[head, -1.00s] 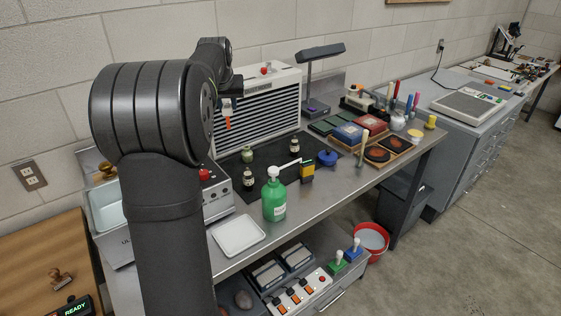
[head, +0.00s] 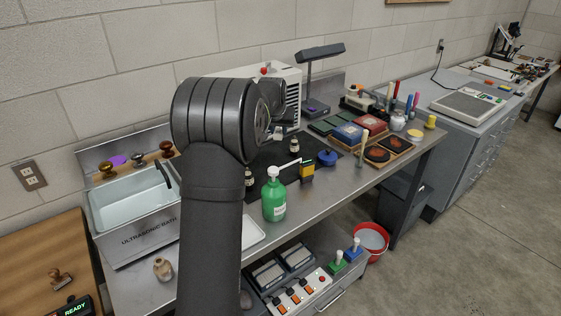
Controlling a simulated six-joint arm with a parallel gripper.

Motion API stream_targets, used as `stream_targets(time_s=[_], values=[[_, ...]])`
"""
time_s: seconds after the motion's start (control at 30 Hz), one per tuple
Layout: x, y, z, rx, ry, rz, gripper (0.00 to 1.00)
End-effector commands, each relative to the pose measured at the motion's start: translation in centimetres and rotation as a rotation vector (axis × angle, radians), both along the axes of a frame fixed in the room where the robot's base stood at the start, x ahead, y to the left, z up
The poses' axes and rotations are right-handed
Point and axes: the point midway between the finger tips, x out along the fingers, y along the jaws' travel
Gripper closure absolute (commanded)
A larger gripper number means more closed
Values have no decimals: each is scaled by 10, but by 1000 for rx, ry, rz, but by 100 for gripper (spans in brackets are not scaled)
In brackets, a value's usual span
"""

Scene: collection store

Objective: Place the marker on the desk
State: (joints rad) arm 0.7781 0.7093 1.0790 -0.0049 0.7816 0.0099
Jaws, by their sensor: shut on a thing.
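My arm rises through the middle of the head view, and its upper links hide my gripper. What the gripper holds is hidden too. No marker shows clearly in or near it. Upright red and blue pen-like things (head: 411,103) stand at the back of the steel bench (head: 345,190); I cannot tell whether one is the marker. A wooden-topped surface (head: 30,245), which may be the desk, is at the lower left. It carries a stamp (head: 62,279) and a dark box with a green READY display (head: 76,307).
An ultrasonic bath (head: 140,215) stands on the bench, left of my arm. A green pump bottle (head: 273,198) stands right of it. A lamp (head: 318,55), inked pads (head: 377,154) and boxes (head: 348,134) crowd the back. A red bucket (head: 371,238) stands on the floor.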

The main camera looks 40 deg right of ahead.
Motion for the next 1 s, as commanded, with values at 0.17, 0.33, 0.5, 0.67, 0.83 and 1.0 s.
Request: stream_targets(time_s=[0.17,0.33,0.5,0.67,0.83,1.0], values=[[0,0,-31,1,1,0,96],[0,0,-65,2,2,0,96],[0,0,-88,1,1,0,96],[0,0,-99,0,0,0,96],[0,0,-123,1,1,0,96],[0,0,-129,-1,-1,0,96]])
